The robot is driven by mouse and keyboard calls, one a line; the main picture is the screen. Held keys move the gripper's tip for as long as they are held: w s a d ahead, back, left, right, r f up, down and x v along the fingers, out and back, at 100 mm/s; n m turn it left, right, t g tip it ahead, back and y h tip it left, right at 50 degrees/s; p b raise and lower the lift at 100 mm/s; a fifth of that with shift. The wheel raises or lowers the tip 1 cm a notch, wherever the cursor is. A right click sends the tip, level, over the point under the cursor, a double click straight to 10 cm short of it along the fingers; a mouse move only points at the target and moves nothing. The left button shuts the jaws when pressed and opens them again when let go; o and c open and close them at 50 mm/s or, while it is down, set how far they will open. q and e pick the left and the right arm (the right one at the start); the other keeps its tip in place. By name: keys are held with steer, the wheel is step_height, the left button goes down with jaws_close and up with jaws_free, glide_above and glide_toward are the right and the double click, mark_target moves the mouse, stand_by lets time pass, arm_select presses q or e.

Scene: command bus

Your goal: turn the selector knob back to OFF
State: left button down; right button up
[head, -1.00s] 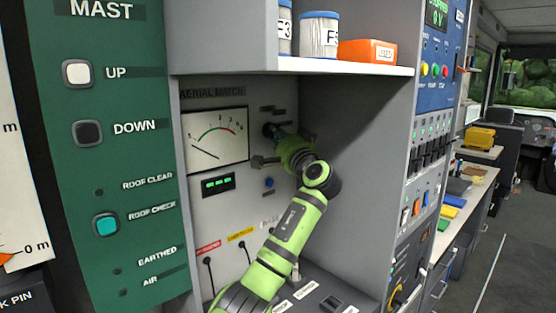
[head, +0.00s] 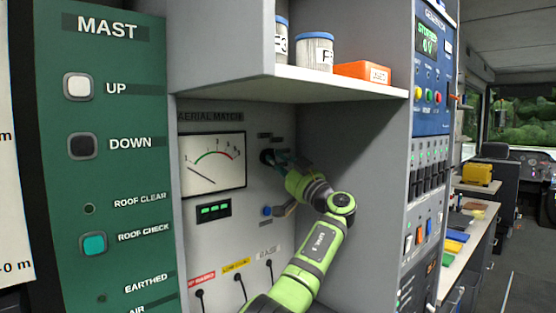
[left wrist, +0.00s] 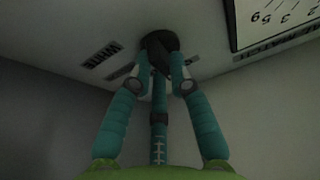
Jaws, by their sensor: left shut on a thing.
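The selector knob (head: 266,156) is a dark round knob on the grey aerial panel (head: 222,232), right of the meter, with small dark labels around it. My left gripper (head: 276,159) reaches it from the lower right and is shut on it. In the left wrist view, the teal fingers of the gripper (left wrist: 161,62) close on both sides of the black knob (left wrist: 160,44). The fingers cover part of the knob, and I cannot read which label it points to. My right gripper is not in view.
The meter (head: 212,165) is left of the knob, and a blue button (head: 266,211) is below it. A shelf (head: 330,82) with tins and an orange box (head: 362,72) overhangs the recess. The grey right side wall (head: 382,150) is close to my arm.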

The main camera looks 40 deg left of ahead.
arm_select(q)
steer(key=shift+r+n+g+p, duration=0.3)
steer(key=shift+n+g, duration=0.1)
steer(key=shift+n, duration=0.3)
steer(key=c, duration=1.1)
jaws_free()
steer(key=shift+c, duration=0.2)
steer(key=shift+a+f, duration=0.15)
steer(key=shift+f, duration=0.1)
steer(key=w+v, duration=0.1)
steer(key=v, duration=1.1)
steer(key=shift+s, duration=0.45)
